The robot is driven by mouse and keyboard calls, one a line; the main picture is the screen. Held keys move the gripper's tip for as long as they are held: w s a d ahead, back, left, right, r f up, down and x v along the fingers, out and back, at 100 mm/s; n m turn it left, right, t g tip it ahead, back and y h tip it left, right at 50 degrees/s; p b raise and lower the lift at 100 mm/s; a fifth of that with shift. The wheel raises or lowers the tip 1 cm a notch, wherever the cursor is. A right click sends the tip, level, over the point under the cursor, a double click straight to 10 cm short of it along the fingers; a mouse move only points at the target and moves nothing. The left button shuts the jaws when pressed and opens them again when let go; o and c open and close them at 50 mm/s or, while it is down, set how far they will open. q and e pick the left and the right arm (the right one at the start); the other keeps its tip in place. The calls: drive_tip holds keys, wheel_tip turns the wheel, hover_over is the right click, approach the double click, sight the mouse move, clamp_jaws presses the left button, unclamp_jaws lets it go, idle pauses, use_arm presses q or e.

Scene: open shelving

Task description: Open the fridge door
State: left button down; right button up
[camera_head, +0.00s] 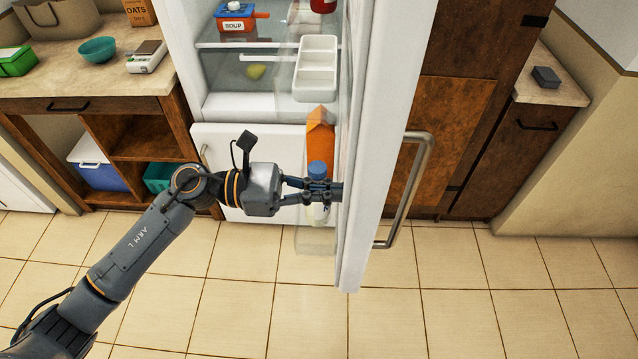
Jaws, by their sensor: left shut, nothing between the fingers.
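The white fridge door (382,130) stands open, swung out toward me, with its metal handle (417,185) on the right, outer face. My right gripper is not in view.
The door's inner racks hold a white tray (316,68), an orange carton (319,142) and a blue-capped bottle (317,170). A counter (75,75) with a bowl (97,50) stands left. Brown cabinets (440,120) stand right. The tiled floor (480,310) in front is clear.

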sight(405, 193)
use_arm(q)
drive_tip(key=shift+d, duration=0.1)
drive_tip(key=d, duration=1.4)
drive_tip(key=shift+w+d, duration=0.1)
